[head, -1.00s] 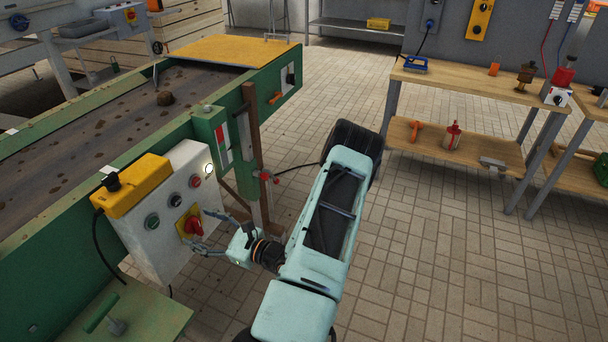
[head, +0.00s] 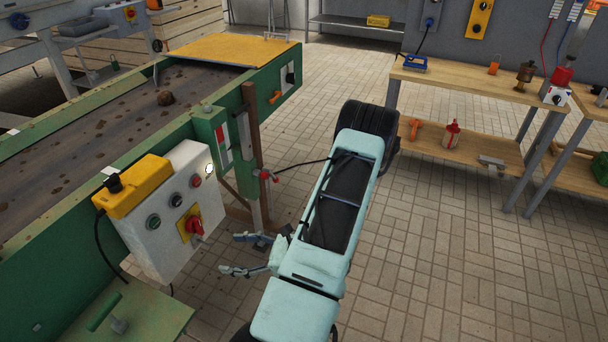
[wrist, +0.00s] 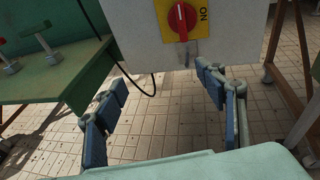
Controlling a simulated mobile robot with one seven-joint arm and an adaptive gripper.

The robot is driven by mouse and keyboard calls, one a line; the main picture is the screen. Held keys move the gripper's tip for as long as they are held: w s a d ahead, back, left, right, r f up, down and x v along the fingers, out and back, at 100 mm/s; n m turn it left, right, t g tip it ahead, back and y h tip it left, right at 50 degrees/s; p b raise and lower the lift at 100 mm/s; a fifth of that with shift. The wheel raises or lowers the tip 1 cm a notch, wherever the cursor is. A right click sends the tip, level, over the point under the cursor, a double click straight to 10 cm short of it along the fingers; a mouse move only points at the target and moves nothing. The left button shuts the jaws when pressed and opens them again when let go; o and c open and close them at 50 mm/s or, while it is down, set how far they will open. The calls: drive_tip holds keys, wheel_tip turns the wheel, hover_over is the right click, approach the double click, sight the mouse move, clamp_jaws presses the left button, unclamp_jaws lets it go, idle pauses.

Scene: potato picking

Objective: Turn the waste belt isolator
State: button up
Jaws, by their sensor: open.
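The isolator is a red rotary handle (head: 194,226) on a yellow plate (head: 185,233), on the front of a white control box (head: 158,245) beside the green belt frame. In the wrist view the red handle (wrist: 181,17) stands upright at top centre, with "ON" lettered on the plate to its right. My gripper (head: 228,254) is open and empty, to the right of and below the handle, apart from it. In the wrist view its two blue-padded fingers (wrist: 157,98) are spread wide, with floor showing between them.
The white box also carries several round buttons and a yellow top unit (head: 133,186). A brown post and a red-handled valve (head: 267,175) stand right of the box. A green ledge with a lever (head: 104,313) lies below left. Tiled floor is open to the right.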

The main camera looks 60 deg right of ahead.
drive_tip(key=s+d+n+g+p, duration=0.2)
drive_tip(key=s+d+n+g, duration=0.3)
drive_tip(key=s+d+g, duration=0.3)
drive_tip(key=s+d+r+n+g+h, duration=0.1)
drive_tip(key=d+r+g+h, duration=0.3)
drive_tip(key=d+r, duration=0.8)
wheel_tip(320, 180, up, 3)
drive_tip(key=h+p, duration=0.1)
drive_tip(key=h, duration=0.1)
drive_tip(key=shift+d+h, duration=0.3)
drive_tip(key=shift+d, duration=0.05)
